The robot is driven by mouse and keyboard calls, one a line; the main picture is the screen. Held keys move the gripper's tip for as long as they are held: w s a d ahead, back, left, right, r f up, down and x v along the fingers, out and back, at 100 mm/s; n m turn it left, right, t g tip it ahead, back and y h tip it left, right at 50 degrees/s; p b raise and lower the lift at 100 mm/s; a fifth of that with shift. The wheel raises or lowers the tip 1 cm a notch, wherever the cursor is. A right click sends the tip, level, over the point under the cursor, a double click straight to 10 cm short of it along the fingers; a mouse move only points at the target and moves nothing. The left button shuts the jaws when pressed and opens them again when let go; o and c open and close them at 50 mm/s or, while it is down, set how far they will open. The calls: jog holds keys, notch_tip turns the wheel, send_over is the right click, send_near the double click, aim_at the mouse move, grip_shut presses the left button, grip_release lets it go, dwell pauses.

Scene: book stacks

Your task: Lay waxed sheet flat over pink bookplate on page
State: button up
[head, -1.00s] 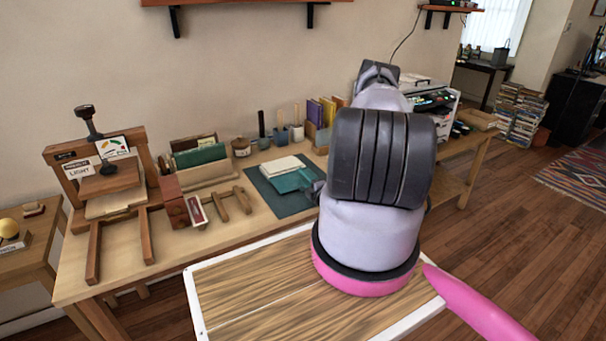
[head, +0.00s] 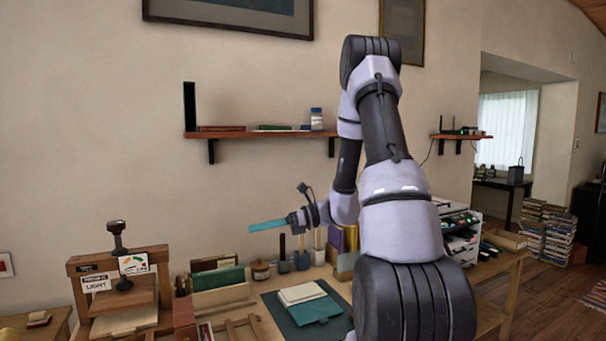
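An open book lies on a dark green mat (head: 283,319) on the workbench, with cream pages (head: 302,293) and a teal lower part (head: 316,310). I cannot make out a pink bookplate on the page, nor a waxed sheet. My gripper (head: 268,226) is raised above the bench, up and left of the book, pointing left. A flat teal strip extends from it; I cannot tell whether this is its fingers or something held. The gap between the fingers does not show.
Green folders (head: 218,279), a small jar (head: 260,269) and tool pots (head: 301,259) line the back. A wall shelf (head: 262,134) hangs above my gripper. The air around the gripper is clear.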

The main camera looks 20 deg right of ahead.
jog(key=s+a+r+n+g+h, duration=0.3)
jog(key=s+r+n+h, duration=0.45)
jog(key=s+n, duration=0.5)
jog(key=s+d+r+n+t+h, duration=0.6)
jog(key=s+r+n, duration=0.2)
jog(key=r, duration=0.2)
jog(key=shift+s+d, duration=0.15)
jog(key=shift+d, duration=0.1)
jog(key=shift+d, duration=0.1)
